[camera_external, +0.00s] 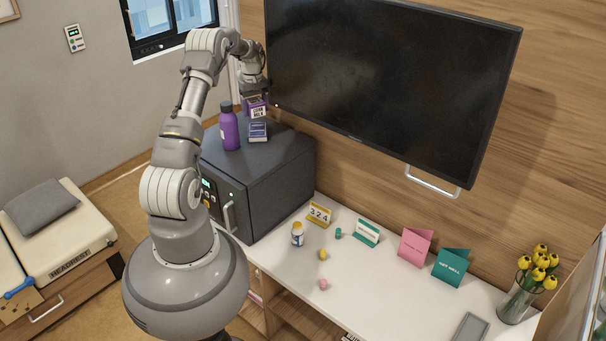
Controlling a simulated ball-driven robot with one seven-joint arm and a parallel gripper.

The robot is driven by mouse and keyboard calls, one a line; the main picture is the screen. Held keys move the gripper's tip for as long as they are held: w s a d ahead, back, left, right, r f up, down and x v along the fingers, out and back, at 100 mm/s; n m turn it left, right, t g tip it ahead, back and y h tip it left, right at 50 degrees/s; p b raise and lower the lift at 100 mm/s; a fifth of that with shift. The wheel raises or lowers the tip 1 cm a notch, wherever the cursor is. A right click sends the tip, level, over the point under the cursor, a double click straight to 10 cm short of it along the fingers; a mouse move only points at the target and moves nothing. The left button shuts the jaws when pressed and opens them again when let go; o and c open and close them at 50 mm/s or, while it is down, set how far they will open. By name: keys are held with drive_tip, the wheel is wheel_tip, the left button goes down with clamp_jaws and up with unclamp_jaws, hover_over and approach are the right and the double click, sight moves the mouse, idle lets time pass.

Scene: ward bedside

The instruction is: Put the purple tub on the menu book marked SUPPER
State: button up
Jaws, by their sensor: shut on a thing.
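My gripper (255,93) is above the top of the dark cabinet, at the upper middle. It is shut on a purple tub (257,110) with a white label, whose small print I cannot read for sure. Below the tub, a small dark blue book-like item with a pale panel (258,131) lies on the cabinet top. Its print is too small to read, so I cannot tell whether it says SUPPER. The tub overlaps the far side of this item in the picture; I cannot tell whether they touch.
A purple bottle (229,131) stands close left of the blue item on the cabinet (280,165). A wall screen (390,80) hangs close to the right. The white counter (400,290) below holds cards, a 324 sign (319,214), a pill bottle (297,234) and yellow flowers (538,265).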

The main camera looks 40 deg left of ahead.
sight(255, 101)
wheel_tip(255, 101, down, 9)
drive_tip(key=shift+r, duration=0.15)
drive_tip(key=shift+b, duration=0.3)
drive_tip(key=o, duration=1.2)
drive_tip(key=shift+c, duration=0.2)
wheel_tip(255, 101, up, 12)
drive_tip(key=shift+r+p, duration=0.1)
drive_tip(key=shift+p, duration=0.35)
